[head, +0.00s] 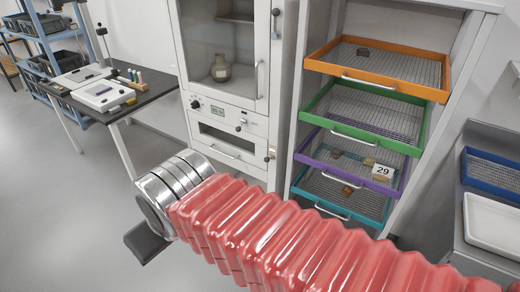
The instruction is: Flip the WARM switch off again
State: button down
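The white cabinet (225,60) with a glass door stands at the back centre. Its control panel (228,116) has a black knob (195,104), a small greenish display (218,111) and a small switch-like part (241,123) at the right. No WARM label is legible, so I cannot tell which control is the WARM switch or its position. My gripper (147,243) shows only as a dark piece below the metal wrist, in front of and below the panel, apart from it. Its fingertips are not clear, so open or shut cannot be told.
A rack right of the cabinet holds pulled-out orange (375,72), green (420,140), purple (402,182) and teal (350,215) mesh trays, some with sherds. A brown jar (220,68) stands behind the glass. A black-topped table (130,100) stands left. The floor (60,210) at front left is clear.

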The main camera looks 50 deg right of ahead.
aim_at(266, 160)
jog(key=z, duration=0.1)
jog(key=i, duration=0.75)
jog(key=z, duration=0.9)
jog(key=i, duration=0.85)
jog(key=z, duration=0.65)
